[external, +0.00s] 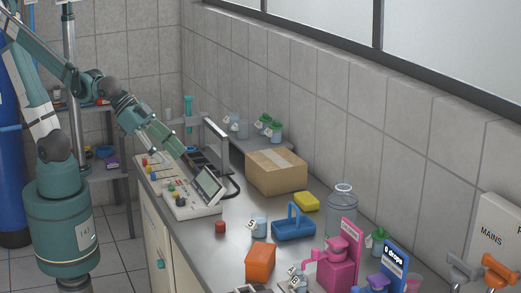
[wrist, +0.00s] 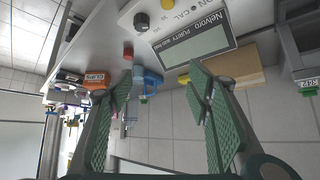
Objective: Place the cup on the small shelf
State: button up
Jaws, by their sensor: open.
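A small pale-blue cup (external: 259,228) with a white label stands on the grey counter, between a red cap and a blue carrier. A similar labelled cup (external: 299,279) stands nearer the front edge of the picture. The small shelf (external: 262,146) is on the back wall behind the cardboard box and bears several labelled jars, some with green lids. My gripper (external: 178,150) is over the instrument panel at the counter's far end, well away from the cup. In the wrist view my gripper (wrist: 160,90) has its fingers spread with nothing held between them.
The instrument (external: 192,195) with a tilted screen lies below my gripper. The cardboard box (external: 276,172) stands before the shelf.

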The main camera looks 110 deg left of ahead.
jog(key=s+g, duration=0.2)
jog(key=s, duration=1)
jog(key=shift+d+r+m+h, duration=0.2)
jog(key=shift+d+m+h, duration=0.1)
jog(key=shift+h, duration=0.1)
jog(key=shift+o, duration=1.3)
jog(key=shift+w, duration=0.2)
jog(key=w+d+t, duration=0.1)
jog(key=w+t, duration=0.2)
jog(key=w, duration=1.7)
jog(key=shift+w+d+f+t+p, duration=0.25)
jog(key=shift+w+d+f+t, duration=0.55)
jog(key=shift+w+f, duration=1.5)
jog(key=shift+w+d+f+t+p, duration=0.35)
jog(key=shift+w+d+f, duration=0.7)
jog(key=shift+w, duration=2.55)
jog(key=shift+w+d+f+t+p, duration=0.15)
jog(key=shift+w+d+f+t, duration=0.7)
jog(key=shift+w+f, duration=1.45)
